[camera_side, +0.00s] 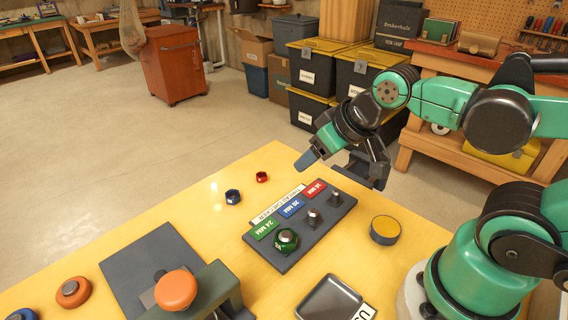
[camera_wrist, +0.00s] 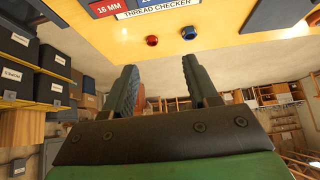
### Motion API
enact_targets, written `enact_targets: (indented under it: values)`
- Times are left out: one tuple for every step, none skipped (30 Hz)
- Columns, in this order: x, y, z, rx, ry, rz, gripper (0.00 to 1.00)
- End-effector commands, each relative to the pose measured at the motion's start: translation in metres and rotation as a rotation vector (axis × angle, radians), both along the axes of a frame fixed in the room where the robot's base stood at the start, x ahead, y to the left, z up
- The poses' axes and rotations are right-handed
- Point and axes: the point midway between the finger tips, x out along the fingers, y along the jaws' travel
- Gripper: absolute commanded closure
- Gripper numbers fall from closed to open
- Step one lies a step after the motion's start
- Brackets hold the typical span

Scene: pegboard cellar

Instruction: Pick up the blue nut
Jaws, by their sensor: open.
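The blue nut (camera_side: 233,197) lies on the yellow table, left of the thread checker board (camera_side: 262,258). It also shows in the wrist view (camera_wrist: 188,33), near the top right of centre. A red nut (camera_side: 262,177) lies close behind it, and shows in the wrist view (camera_wrist: 152,41) beside the blue one. A green nut (camera_side: 287,240) sits on the board at the 24 mm label. My gripper (camera_side: 338,170) is open and empty, above the far edge of the table, to the right of both loose nuts. In the wrist view its two fingers (camera_wrist: 161,75) stand apart with nothing between them.
The board carries bare posts (camera_side: 314,216) by its blue and red labels. A yellow-topped round item (camera_side: 385,229), a dark tray (camera_side: 330,300), a dark mat (camera_side: 135,262) and an orange-knobbed device (camera_side: 176,290) share the table. The table around the blue nut is clear.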

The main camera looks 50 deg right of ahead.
Motion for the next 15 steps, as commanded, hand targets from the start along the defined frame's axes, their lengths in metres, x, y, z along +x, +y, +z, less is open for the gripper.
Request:
enact_targets:
  values:
    - [0.0000,0.0000,0.0000,0.000,0.000,0.000,0.47]
    - [0.0000,0.0000,0.0000,0.000,0.000,0.000,0.47]
    - [0.0000,0.0000,0.0000,0.000,0.000,0.000,0.47]
    - [0.0000,0.0000,0.0000,0.000,0.000,0.000,0.42]
    - [0.0000,0.0000,0.0000,0.000,0.000,0.000,0.33]
    - [0.0000,0.0000,0.0000,0.000,0.000,0.000,0.24]
    - [0.0000,0.0000,0.0000,0.000,0.000,0.000,0.24]
    - [0.0000,0.0000,0.0000,0.000,0.000,0.000,0.24]
    - [0.0000,0.0000,0.0000,0.000,0.000,0.000,0.24]
    - [0.0000,0.0000,0.0000,0.000,0.000,0.000,0.24]
    - [0.0000,0.0000,0.0000,0.000,0.000,0.000,0.24]
    - [0.0000,0.0000,0.0000,0.000,0.000,0.000,0.24]
    - [0.0000,0.0000,0.0000,0.000,0.000,0.000,0.24]
    - [0.0001,0.0000,0.0001,0.000,0.000,0.000,0.24]
    - [0.0006,0.0002,0.0002,0.000,0.001,0.002,0.24]
